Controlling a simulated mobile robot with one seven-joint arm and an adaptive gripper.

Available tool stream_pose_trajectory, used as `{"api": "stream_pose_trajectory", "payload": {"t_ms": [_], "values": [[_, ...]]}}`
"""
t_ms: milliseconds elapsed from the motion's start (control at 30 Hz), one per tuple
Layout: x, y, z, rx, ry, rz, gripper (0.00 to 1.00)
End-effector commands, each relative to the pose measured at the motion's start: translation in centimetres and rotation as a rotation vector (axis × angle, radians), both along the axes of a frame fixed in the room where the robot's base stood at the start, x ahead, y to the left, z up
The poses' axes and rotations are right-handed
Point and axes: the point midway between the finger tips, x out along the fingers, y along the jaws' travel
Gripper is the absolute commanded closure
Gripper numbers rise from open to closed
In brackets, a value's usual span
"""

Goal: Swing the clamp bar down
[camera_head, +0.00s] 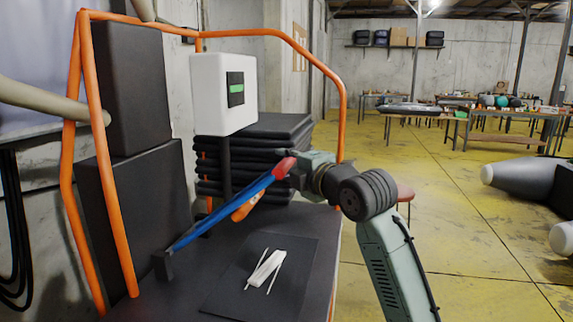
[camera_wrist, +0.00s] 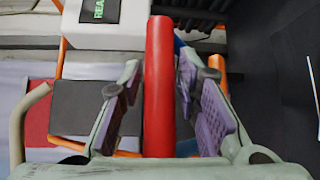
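The clamp bar is a long blue bar (camera_head: 222,211) with a red handle end (camera_head: 284,168). It slants up to the right from a dark bracket (camera_head: 163,264) on the black table, and its handle end is raised well above the tabletop. My gripper (camera_head: 292,163) is at the red handle. In the wrist view the handle (camera_wrist: 159,85) lies between my two fingers with purple pads (camera_wrist: 158,95). Narrow gaps show on both sides of the handle, so the fingers look open around it. Contact deeper between the pads is hidden.
White strips (camera_head: 266,268) lie on a dark mat (camera_head: 225,295) on the table. An orange piece (camera_head: 246,208) sits behind the bar. A white box with a green display (camera_head: 222,93) stands above stacked black sheets (camera_head: 262,160). An orange tube frame (camera_head: 76,150) surrounds the table.

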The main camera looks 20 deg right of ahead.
Motion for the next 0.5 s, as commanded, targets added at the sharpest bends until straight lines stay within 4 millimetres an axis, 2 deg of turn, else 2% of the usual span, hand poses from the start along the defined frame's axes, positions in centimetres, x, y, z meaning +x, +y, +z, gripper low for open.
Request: {"api": "stream_pose_trajectory", "payload": {"t_ms": [67, 400, 500], "values": [[-0.01, 0.0, 0.01, 0.0, 0.0, 0.0, 0.77], [-0.02, 0.0, 0.02, 0.0, 0.0, 0.0, 1.0], [-0.02, 0.0, 0.03, 0.0, -0.001, 0.0, 1.0]]}}
